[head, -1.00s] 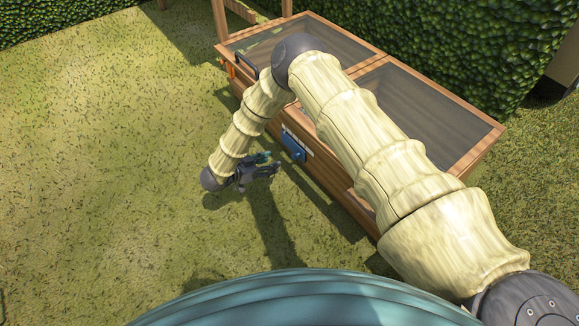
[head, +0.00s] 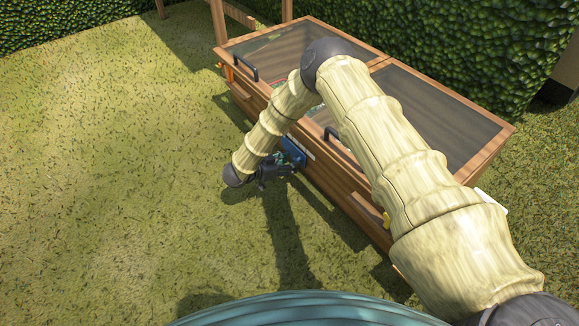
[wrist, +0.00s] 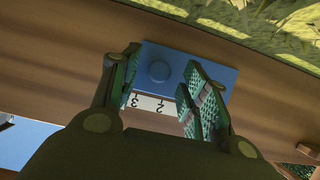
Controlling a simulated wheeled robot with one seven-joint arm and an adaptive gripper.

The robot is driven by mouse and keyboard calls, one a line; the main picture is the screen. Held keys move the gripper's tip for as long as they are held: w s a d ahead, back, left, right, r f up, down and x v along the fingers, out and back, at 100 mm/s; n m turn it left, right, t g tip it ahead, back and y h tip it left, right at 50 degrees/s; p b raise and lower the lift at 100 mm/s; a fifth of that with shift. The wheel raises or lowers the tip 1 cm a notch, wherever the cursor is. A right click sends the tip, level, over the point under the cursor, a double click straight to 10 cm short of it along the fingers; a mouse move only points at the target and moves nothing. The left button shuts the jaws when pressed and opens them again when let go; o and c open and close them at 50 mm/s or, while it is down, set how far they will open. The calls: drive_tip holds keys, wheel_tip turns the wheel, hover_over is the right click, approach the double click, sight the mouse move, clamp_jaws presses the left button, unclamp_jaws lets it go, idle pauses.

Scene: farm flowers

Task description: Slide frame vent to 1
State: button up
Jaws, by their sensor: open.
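The frame vent is a blue plate with a round blue knob (wrist: 159,71) on the front wooden wall of the cold frame. In the wrist view a white scale strip beside it shows the numbers 3 and 2, upside down; the 1 is not visible there. The blue vent (head: 295,150) is partly hidden behind my gripper in the head view. My gripper (wrist: 163,62) is open, its two teal ridged fingers on either side of the knob, with gaps showing. I cannot tell how deep the fingers reach around it.
The wooden cold frame (head: 335,205) has two dark glazed lids with black handles (head: 242,68). Hedges stand behind. Open grass (head: 120,180) lies to the left and in front.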

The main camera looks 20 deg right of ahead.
drive_tip(key=shift+w+d+f, duration=0.15)
drive_tip(key=shift+d, duration=0.25)
